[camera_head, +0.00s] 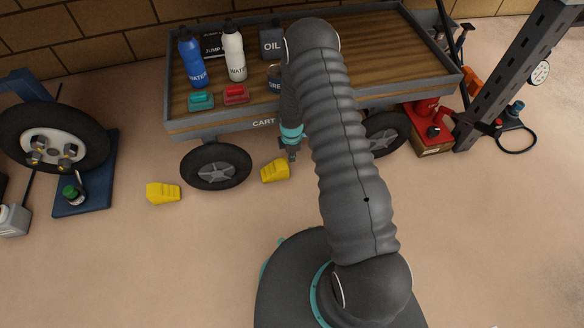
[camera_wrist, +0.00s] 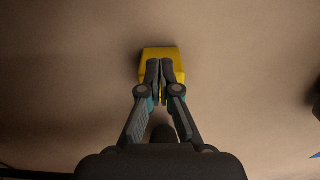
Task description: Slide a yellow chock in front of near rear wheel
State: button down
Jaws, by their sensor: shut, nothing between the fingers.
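A yellow chock (camera_head: 275,171) lies on the floor just right of the cart's left wheel (camera_head: 216,166), with a small gap between them. A second yellow chock (camera_head: 163,193) lies left of that wheel, also apart from it. The cart's other visible wheel (camera_head: 388,132) is partly behind my arm. My gripper (camera_head: 292,157) points down beside the right end of the right-hand chock. In the wrist view my gripper (camera_wrist: 160,64) is shut and empty, its fingertips overlapping a yellow chock (camera_wrist: 160,51). I cannot tell whether they touch it.
The wooden cart (camera_head: 210,126) carries bottles, an oil container and small coloured items. A wheel on a blue stand (camera_head: 85,185) is at left. A red object on a box (camera_head: 430,138) and a grey post (camera_head: 510,75) are at right. The floor in front is clear.

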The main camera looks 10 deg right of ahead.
aim_at(292, 172)
notch_tip(292, 172, down, 8)
jog(key=shift+r, duration=0.15)
jog(key=shift+b, duration=0.35)
